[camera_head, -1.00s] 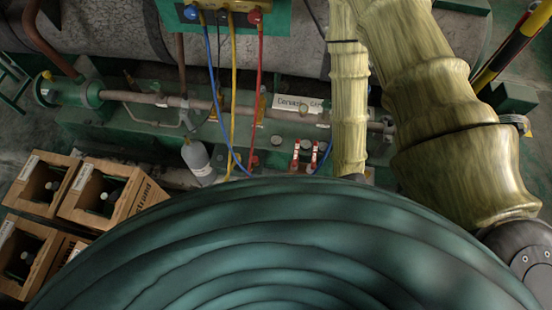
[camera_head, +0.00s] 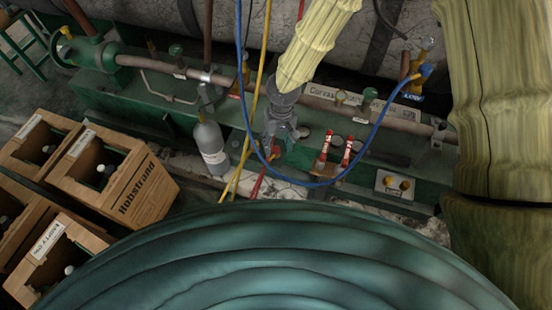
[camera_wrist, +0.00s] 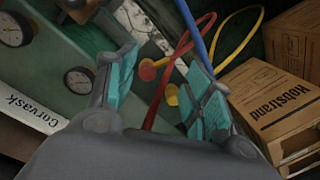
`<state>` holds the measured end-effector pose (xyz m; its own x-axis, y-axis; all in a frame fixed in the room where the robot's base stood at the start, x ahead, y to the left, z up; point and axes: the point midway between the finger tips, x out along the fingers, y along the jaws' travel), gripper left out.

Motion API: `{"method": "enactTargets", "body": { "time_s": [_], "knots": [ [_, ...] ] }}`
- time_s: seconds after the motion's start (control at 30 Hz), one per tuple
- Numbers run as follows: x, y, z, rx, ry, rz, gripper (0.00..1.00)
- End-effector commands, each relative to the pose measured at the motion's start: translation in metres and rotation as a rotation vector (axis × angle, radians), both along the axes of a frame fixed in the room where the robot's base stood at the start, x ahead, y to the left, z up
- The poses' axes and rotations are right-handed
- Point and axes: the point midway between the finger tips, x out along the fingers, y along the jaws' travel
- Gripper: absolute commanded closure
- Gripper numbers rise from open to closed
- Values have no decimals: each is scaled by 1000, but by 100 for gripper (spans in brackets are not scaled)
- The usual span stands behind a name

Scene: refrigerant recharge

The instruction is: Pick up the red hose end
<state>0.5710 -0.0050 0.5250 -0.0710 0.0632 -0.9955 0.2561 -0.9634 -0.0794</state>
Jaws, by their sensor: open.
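The red hose (camera_head: 258,184) hangs below my gripper in the head view, with a red end (camera_head: 277,151) close to the fingertips. In the wrist view, a red knob-like end (camera_wrist: 148,70) lies between my two fingers, nearer the left one, and the red hose (camera_wrist: 163,85) runs beside it. My gripper (camera_wrist: 160,70) is open, with its teal pads apart and nothing clamped. In the head view my gripper (camera_head: 278,143) points down over the green base. I cannot tell whether either pad touches the red end.
A yellow end (camera_wrist: 172,94) lies close to the right pad. The blue hose (camera_head: 330,183) loops past my gripper to a port at the right. Gauges (camera_wrist: 77,80) sit at left.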

Motion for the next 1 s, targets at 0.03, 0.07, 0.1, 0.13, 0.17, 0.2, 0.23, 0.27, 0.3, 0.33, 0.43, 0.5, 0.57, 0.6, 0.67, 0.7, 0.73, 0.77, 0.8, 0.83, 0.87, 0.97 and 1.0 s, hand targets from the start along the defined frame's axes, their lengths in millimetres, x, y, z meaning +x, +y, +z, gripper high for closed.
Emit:
{"method": "enactTargets", "body": {
  "time_s": [0.03, 0.07, 0.1, 0.13, 0.17, 0.2, 0.23, 0.27, 0.3, 0.33, 0.43, 0.5, 0.57, 0.6, 0.67, 0.7, 0.73, 0.77, 0.8, 0.83, 0.87, 0.97, 1.0],
  "knots": [
    [13, 3, -2, -18, -24, 6, 48],
    [18, 5, 0, -29, -34, 8, 48],
    [24, 6, 3, -39, -48, 10, 48],
    [27, 7, 4, -48, -55, 11, 48],
    [30, 8, 6, -52, -61, 12, 48],
    [33, 8, 6, -58, -67, 12, 48],
    [34, 8, 5, -61, -70, 12, 48],
    [35, 8, 3, -63, -72, 12, 48],
    [36, 8, -1, -65, -72, 12, 48],
    [35, 8, -4, -66, -73, 13, 48],
    [34, 8, -19, -64, -71, 14, 48],
    [34, 9, -29, -63, -70, 12, 48],
    [35, 8, -36, -63, -71, 13, 48],
    [35, 9, -39, -63, -72, 12, 48],
    [35, 8, -43, -63, -72, 13, 48],
    [35, 8, -45, -63, -72, 13, 48],
    [35, 8, -46, -63, -72, 13, 48],
    [34, 8, -47, -63, -72, 13, 48],
    [34, 8, -49, -63, -71, 12, 48],
    [34, 8, -51, -62, -70, 12, 48],
    [34, 7, -54, -62, -70, 12, 48],
    [32, 6, -67, -62, -70, 12, 48],
    [31, 5, -72, -63, -69, 12, 48]
  ]
}}
